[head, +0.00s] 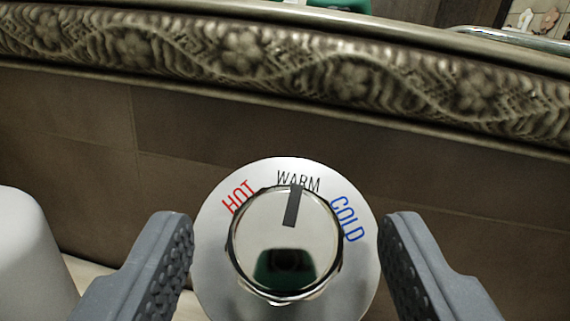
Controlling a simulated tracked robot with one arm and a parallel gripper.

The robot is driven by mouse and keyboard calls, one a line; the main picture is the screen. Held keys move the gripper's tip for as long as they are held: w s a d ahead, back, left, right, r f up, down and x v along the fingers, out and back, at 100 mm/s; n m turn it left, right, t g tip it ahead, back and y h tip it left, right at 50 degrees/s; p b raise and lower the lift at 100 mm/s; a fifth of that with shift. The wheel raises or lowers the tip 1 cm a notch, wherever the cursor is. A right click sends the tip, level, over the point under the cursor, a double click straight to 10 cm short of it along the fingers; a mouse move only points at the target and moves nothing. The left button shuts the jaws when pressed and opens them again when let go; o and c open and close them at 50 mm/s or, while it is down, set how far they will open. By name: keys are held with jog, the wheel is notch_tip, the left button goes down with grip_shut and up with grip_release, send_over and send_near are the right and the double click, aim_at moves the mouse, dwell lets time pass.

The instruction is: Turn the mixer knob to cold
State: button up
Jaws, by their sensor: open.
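The mixer knob (285,245) is a round, shiny chrome dial in the lower middle of the head view. Its dark pointer mark points up to the word WARM. The silver plate (215,260) behind it reads HOT in red at the left, WARM in dark letters at the top and COLD (346,219) in blue at the right. My gripper (287,240) is open, with one grey ridged finger on each side of the knob. Gaps show between the fingers and the knob, so neither appears to touch it.
A brown tiled wall (250,130) lies behind the knob. A carved, metallic-looking border (240,52) runs across above it. A white rounded object (30,260) stands at the lower left, near the left finger. A green item (340,5) and a metal rim show at the top.

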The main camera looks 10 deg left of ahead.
jog(key=shift+w+a, duration=0.2)
jog(key=shift+w, duration=0.85)
jog(key=c, duration=1)
jog(key=shift+a+f+m+t+h+b, duration=0.15)
jog(key=shift+m+t+h+b, duration=0.15)
jog(key=shift+m+h+b, duration=1.55)
jog(key=shift+m+h, duration=0.05)
jog(key=shift+m, duration=0.3)
